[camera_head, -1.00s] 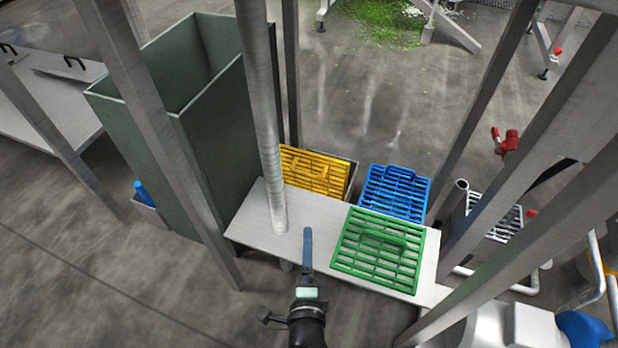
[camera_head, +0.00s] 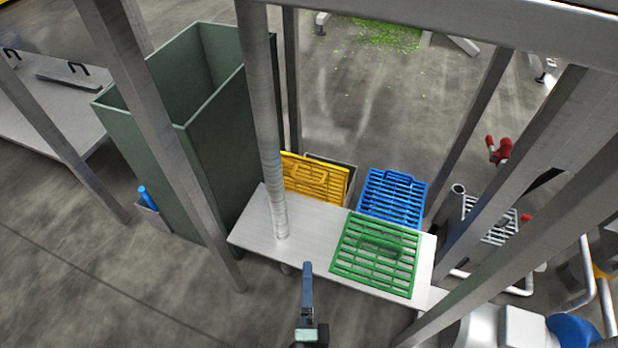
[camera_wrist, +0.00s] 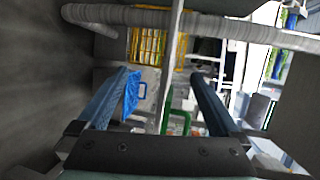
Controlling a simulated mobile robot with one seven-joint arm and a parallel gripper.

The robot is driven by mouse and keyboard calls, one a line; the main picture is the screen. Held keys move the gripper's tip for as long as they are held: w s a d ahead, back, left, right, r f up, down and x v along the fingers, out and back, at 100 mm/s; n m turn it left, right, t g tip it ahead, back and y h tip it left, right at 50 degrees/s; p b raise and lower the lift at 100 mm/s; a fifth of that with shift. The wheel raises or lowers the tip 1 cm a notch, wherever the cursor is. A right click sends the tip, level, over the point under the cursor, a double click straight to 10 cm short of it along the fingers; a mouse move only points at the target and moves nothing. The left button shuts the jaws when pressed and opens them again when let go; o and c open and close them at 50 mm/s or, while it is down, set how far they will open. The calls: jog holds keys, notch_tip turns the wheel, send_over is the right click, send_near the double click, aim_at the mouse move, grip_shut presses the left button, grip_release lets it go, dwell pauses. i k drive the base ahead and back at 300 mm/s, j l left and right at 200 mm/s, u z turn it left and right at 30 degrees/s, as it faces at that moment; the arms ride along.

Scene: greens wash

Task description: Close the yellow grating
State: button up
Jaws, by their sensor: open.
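The yellow grating (camera_head: 315,180) has slats and a raised handle. It is tilted up, with its bin's rim and dark opening showing behind it, beyond the far edge of the metal shelf (camera_head: 305,232). It also shows at the top of the wrist view (camera_wrist: 150,46), beyond my fingers. My gripper (camera_head: 307,268) is on the near side of the shelf, apart from the grating. In the wrist view, its two blue-grey fingers (camera_wrist: 163,74) are spread with nothing held between them.
A green grating (camera_head: 375,255) lies on the shelf's right part, with a blue grating (camera_head: 392,198) behind it. A metal post (camera_head: 267,120) rises from the shelf near the yellow grating. A tall green bin (camera_head: 190,150) stands left. Slanted metal beams (camera_head: 530,180) cross the right.

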aim_at(323, 182)
jog(key=k, duration=1)
